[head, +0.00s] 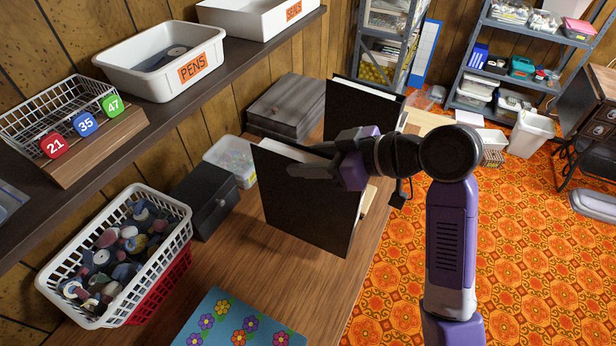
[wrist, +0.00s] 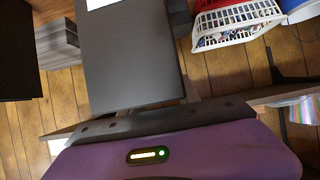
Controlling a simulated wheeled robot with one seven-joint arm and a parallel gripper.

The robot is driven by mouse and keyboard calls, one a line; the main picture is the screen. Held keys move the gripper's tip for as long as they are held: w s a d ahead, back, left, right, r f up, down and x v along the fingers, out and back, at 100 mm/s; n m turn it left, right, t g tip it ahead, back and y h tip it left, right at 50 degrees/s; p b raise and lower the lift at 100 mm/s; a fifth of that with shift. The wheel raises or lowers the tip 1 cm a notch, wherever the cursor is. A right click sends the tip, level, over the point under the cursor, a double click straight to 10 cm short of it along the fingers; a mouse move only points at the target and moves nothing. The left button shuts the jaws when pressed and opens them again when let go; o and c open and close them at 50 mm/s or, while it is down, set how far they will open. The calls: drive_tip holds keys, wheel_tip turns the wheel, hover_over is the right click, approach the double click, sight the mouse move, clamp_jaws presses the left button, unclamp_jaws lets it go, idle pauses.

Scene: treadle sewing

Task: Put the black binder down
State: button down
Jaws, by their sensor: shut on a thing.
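The black binder (head: 305,210) is upright near the right edge of the wooden table (head: 235,265), its broad black cover toward the camera and white pages showing at its top. My gripper (head: 305,165) is shut on it at its upper right part; the fingertips are partly hidden. The binder's lower edge is at or just above the tabletop; I cannot tell if it touches. In the wrist view a dark flat panel (wrist: 130,60), seemingly this binder, reaches up from the gripper.
A second black binder (head: 360,112) stands behind. Grey boxes (head: 287,105), a clear tub (head: 230,160) and a black drawer box (head: 205,198) line the wall side. A white basket (head: 165,235) of spools and a flowered blue item (head: 240,322) are nearer. Bare tabletop lies in front.

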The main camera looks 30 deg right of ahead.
drive_tip(key=shift+f, duration=2.7)
drive_tip(key=c, duration=0.9)
unclamp_jaws()
drive_tip(key=v, duration=1.2)
drive_tip(key=shift+s+b, duration=0.1)
drive_tip(key=shift+b, duration=0.25)
